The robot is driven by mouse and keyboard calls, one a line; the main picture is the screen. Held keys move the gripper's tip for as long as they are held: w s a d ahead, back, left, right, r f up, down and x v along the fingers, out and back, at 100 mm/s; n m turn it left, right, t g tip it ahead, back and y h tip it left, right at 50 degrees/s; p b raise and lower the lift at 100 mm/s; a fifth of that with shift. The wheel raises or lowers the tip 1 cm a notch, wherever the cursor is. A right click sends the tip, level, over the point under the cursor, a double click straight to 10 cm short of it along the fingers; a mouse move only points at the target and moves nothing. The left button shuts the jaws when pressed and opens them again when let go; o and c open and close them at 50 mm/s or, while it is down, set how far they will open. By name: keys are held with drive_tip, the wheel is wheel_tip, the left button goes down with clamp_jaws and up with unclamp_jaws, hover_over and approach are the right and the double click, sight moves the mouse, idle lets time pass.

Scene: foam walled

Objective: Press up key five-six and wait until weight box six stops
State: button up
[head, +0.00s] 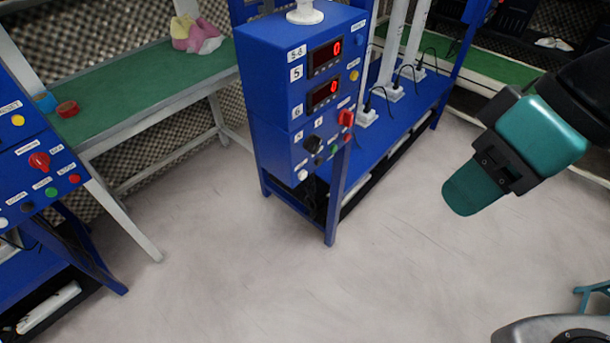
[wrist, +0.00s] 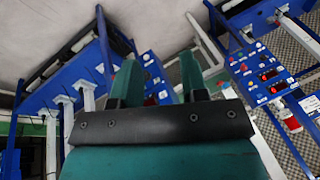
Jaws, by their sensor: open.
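The blue control cabinet (head: 268,95) labelled 5-6 stands in the middle of the head view. Its displays five (head: 325,57) and six (head: 323,94) both read 0 in red. Below them are a red knob (head: 346,117) and small black, green, white and red buttons; a black button (head: 312,144) sits at the lower left, but I cannot read which is the up key. Weight box six cannot be made out. My gripper (head: 468,190) hangs to the right of the cabinet, well apart from it. In the wrist view my gripper (wrist: 155,75) has its teal fingers apart with nothing between.
Another blue cabinet (head: 35,160) with a red knob stands at the left edge. A green-topped bench (head: 140,100) with a red round object (head: 67,109) stands behind it. White tubes (head: 392,50) rise from the blue frame behind the cabinet. The pale floor (head: 400,270) in front is clear.

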drive_tip(key=shift+c, duration=0.2)
clamp_jaws()
idle(1.4)
